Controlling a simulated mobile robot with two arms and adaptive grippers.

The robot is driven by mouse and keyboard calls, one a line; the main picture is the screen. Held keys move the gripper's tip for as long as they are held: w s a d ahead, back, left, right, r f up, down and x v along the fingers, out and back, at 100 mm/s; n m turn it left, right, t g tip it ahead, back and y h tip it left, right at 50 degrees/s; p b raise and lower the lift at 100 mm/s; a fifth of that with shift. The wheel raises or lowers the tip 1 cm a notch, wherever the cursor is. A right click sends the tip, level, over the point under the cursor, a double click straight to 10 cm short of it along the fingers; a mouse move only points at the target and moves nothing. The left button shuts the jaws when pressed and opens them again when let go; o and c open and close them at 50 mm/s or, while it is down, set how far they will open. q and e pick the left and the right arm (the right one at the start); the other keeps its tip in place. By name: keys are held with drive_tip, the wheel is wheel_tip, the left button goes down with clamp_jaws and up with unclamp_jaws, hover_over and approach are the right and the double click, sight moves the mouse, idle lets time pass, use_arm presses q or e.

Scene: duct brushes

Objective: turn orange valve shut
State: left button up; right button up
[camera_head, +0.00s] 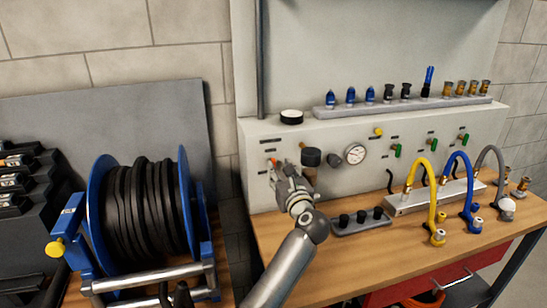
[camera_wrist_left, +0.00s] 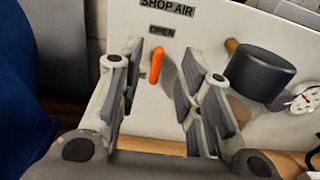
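The orange valve (camera_wrist_left: 158,67) is a small lever on the pale panel, below the labels SHOP AIR and OPEN. In the head view the orange valve (camera_head: 271,162) is a small spot just beyond my gripper. My left gripper (camera_head: 286,172) is at the panel front. In the left wrist view the left gripper (camera_wrist_left: 163,85) is open and empty, with the lever between its fingers, nearer the left one. No contact shows. My right gripper is out of view.
A dark round knob (camera_head: 311,157) juts out just right of my gripper, with a gauge (camera_head: 355,154) beyond it. A blue hose reel (camera_head: 145,215) stands left. Coloured hoses (camera_head: 465,185) occupy the right.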

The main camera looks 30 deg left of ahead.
sight(274, 160)
use_arm(q)
drive_tip(key=p+x, duration=0.1)
drive_tip(key=x, duration=0.6)
drive_tip(key=shift+w+a, duration=0.1)
drive_tip(key=shift+w, duration=0.1)
clamp_jaws()
